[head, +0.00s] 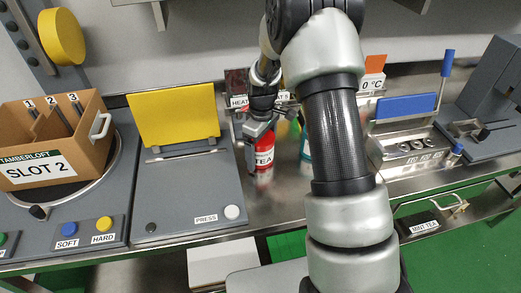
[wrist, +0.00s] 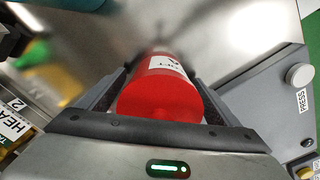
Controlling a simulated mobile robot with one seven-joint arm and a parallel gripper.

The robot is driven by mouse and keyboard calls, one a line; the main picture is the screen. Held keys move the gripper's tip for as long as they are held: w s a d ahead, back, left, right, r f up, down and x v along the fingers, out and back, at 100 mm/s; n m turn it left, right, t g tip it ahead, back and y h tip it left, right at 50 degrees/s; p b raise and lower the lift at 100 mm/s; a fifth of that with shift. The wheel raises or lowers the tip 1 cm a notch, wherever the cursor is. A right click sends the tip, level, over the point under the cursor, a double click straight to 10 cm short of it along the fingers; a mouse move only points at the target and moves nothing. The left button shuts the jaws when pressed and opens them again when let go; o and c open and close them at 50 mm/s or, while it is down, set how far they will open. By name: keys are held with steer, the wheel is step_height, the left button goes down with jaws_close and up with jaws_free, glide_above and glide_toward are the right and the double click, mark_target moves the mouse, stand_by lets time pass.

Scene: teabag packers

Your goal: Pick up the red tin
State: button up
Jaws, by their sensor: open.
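The red tin (head: 264,155) with a white label reading TEA stands upright on the steel counter, right of the grey press panel. In the wrist view the red tin (wrist: 160,95) lies between the two fingers of my gripper, its red end toward the camera. My gripper (head: 258,132) is around the upper part of the tin in the head view. It is open, with a finger on each side of the tin. I cannot tell whether either finger touches it.
A teal object (head: 305,146) stands close to the right, partly hidden by my arm. The press panel (head: 188,205) with a raised yellow lid is on the left. A cardboard box (head: 45,170) marked SLOT 2 is farther left. A blue-lidded steel unit (head: 405,150) is on the right.

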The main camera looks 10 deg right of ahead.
steer(key=shift+f, duration=0.4)
steer(key=shift+c, duration=0.4)
steer(key=c, duration=1)
steer(key=shift+r, duration=0.1)
